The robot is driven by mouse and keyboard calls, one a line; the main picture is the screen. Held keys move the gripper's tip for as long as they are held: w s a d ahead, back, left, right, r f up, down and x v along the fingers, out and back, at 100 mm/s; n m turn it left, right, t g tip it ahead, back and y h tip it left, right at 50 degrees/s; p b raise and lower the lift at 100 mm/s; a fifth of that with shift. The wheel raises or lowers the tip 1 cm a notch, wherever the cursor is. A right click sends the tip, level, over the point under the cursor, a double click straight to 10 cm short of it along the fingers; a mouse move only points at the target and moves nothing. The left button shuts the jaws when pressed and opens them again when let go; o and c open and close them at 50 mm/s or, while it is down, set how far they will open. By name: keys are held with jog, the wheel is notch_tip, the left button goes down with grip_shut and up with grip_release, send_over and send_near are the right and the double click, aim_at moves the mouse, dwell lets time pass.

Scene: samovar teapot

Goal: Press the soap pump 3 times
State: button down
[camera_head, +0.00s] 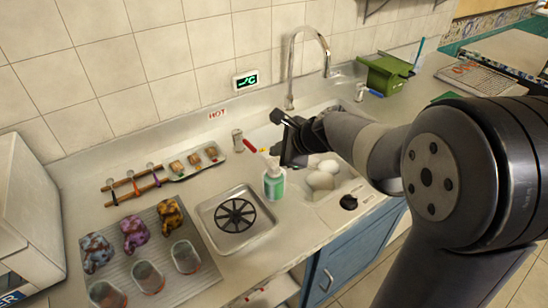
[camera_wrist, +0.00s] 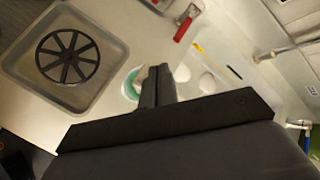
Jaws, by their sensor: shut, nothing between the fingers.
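The soap pump is a teal-green bottle (camera_head: 273,184) with a pale pump top, upright on the counter between the strainer basin and the sink. My gripper (camera_head: 287,160) is at its upper right, very close to the pump top; I cannot tell whether they touch. In the wrist view my gripper's dark fingers (camera_wrist: 159,72) are together and empty. There the bottle (camera_wrist: 131,84) shows only as a green and white edge just left of the fingers; the rest is hidden behind them.
The strainer basin (camera_head: 238,212) lies left of the bottle. The sink (camera_head: 338,183) with white rounded dishes and a tall faucet (camera_head: 290,90) is right and behind. A red-handled item (camera_head: 250,146) lies behind the bottle. Cups and animal figures stand on a ribbed drainboard (camera_head: 195,279).

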notch_tip(320, 180, up, 5)
jog(key=p, duration=0.5)
jog(key=shift+r, duration=0.1)
jog(key=shift+a, duration=0.1)
dwell(2.4)
